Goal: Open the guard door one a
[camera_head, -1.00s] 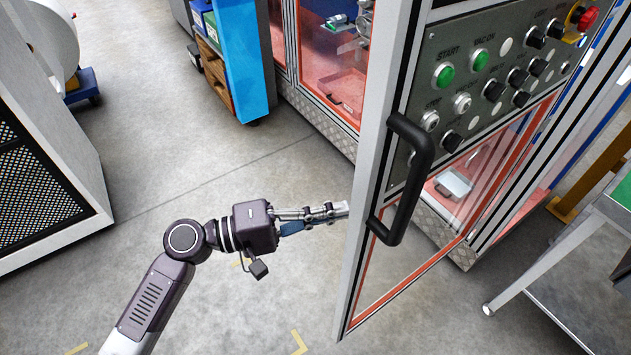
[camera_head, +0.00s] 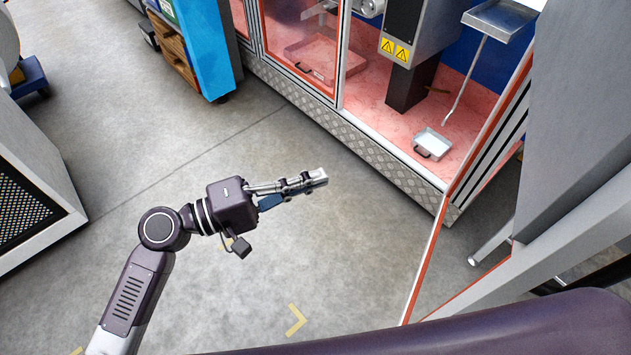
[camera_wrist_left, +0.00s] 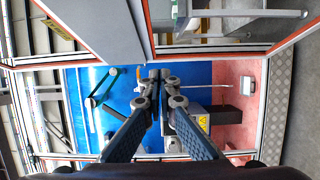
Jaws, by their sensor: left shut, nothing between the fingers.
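The guard door (camera_head: 580,130) stands swung open at the right of the head view. I see its grey inner side and a red-edged lower part; its black handle and control panel front are out of sight. The machine's opening behind it is exposed. My left gripper (camera_head: 318,178) is shut and empty, in the air in front of the opening and left of the door, apart from both. In the left wrist view its closed fingers (camera_wrist_left: 160,76) point toward the machine's blue-backed interior. My right gripper is not in view.
Inside the machine are a small metal tray (camera_head: 433,144) on the red floor and a grey column with yellow warning labels (camera_head: 395,48). A blue cabinet (camera_head: 198,45) stands at the back left. A grey unit with a mesh panel (camera_head: 28,210) is at the left. The floor between is clear.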

